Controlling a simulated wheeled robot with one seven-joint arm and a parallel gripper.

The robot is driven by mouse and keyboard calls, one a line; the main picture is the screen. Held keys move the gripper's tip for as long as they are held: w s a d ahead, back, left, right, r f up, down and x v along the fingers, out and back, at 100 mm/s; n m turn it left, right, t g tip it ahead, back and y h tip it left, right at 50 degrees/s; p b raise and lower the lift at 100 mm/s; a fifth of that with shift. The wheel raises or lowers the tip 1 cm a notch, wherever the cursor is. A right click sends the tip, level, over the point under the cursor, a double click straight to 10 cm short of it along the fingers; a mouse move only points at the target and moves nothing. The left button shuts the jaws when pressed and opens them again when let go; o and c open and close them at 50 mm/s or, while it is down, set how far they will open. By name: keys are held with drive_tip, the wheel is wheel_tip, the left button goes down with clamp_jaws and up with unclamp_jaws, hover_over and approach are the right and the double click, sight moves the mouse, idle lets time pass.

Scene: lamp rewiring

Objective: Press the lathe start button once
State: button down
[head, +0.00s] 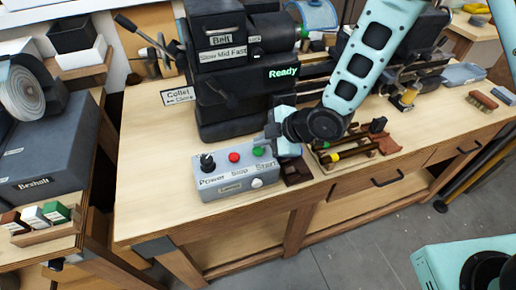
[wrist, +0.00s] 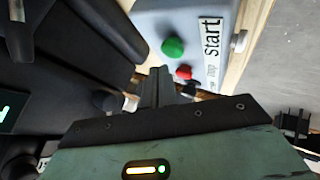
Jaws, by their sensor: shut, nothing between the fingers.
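The grey control box (head: 225,185) sits on the bench in front of the lathe (head: 225,110). On its top are a black Power knob (head: 207,162), a red Stop button (head: 233,157) and the green Start button (head: 258,151). My gripper (head: 268,136) is shut and empty, just behind and above the green button in the head view. In the wrist view the shut fingers (wrist: 157,74) point toward the box, with the green button (wrist: 173,47) just past their tips and the red button (wrist: 184,72) beside it. I cannot tell the exact gap. The lathe display (head: 283,72) reads "Ready".
A white knob (head: 257,183) sticks out of the box's front. Dark and reddish tool holders (head: 370,145) lie right of the box. A "Collet" sign (head: 178,96) stands at the left. The bench's front left corner is clear.

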drive_tip(key=shift+f, duration=0.15)
drive_tip(key=shift+f+b, duration=0.3)
drive_tip(key=shift+b, duration=0.25)
